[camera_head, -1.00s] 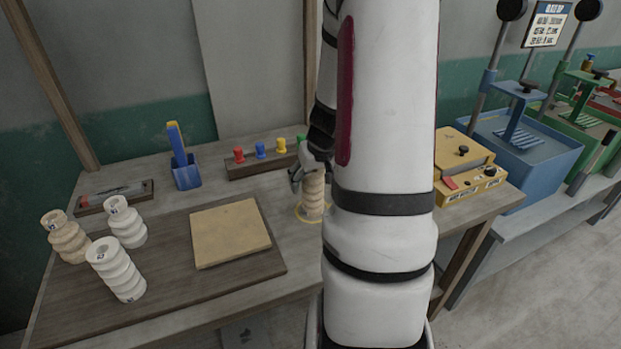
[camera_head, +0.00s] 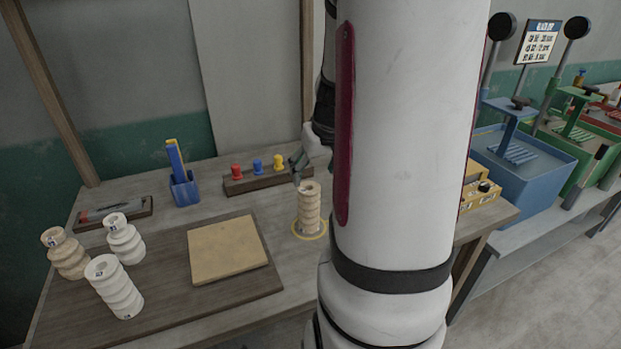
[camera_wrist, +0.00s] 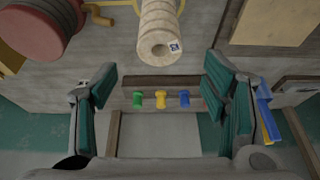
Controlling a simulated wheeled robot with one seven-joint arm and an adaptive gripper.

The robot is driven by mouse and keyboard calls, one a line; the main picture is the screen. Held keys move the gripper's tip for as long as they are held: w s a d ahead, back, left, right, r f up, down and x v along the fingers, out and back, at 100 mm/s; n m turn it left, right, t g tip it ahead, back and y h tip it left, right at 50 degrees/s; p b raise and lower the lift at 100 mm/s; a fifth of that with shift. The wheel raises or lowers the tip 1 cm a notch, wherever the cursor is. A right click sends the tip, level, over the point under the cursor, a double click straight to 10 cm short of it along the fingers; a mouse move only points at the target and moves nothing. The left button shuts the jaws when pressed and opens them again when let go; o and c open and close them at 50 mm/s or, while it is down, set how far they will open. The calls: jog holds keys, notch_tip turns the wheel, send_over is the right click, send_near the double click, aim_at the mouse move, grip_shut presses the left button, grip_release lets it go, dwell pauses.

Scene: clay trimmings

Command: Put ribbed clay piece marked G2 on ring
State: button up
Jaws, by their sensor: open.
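A tan ribbed clay piece (camera_head: 309,205) stands upright inside the yellow ring (camera_head: 298,234) on the table. In the wrist view the ribbed piece (camera_wrist: 157,35) shows a small label on its end, too small to read surely. My gripper (camera_head: 302,166) is open, behind and above the piece and apart from it; my arm partly hides it. In the wrist view my gripper (camera_wrist: 160,88) has its fingers wide apart with nothing between them. Other ribbed pieces stand at left: one tan (camera_head: 66,256) and two white, one behind (camera_head: 124,240) and one in front (camera_head: 115,288).
A wooden rack with red (camera_head: 236,171), blue and yellow knobs stands behind the ring. A blue holder (camera_head: 185,188), a tan slab (camera_head: 228,250) on a dark board (camera_head: 160,300) and a yellow box (camera_head: 481,195) are nearby. My arm hides the table's right part.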

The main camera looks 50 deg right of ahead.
jog(key=shift+a+r, duration=0.1)
jog(key=shift+r, duration=0.1)
jog(key=w+a+r+n, duration=0.1)
jog(key=a+r, duration=0.2)
jog(key=a, duration=0.3)
jog(key=w+a+r+n+t+y, duration=0.1)
jog(key=a+r, duration=0.1)
jog(key=a, duration=0.4)
jog(key=w+a+r+n, duration=0.1)
jog(key=a+r, duration=0.2)
jog(key=a, duration=0.3)
jog(key=s+a+r+n+y, duration=0.1)
jog(key=s+a+r+n, duration=0.2)
jog(key=s+a, duration=0.7)
jog(key=a+r, duration=0.1)
jog(key=a, duration=0.3)
jog(key=shift+s+a, duration=0.15)
jog(key=shift+s, duration=0.15)
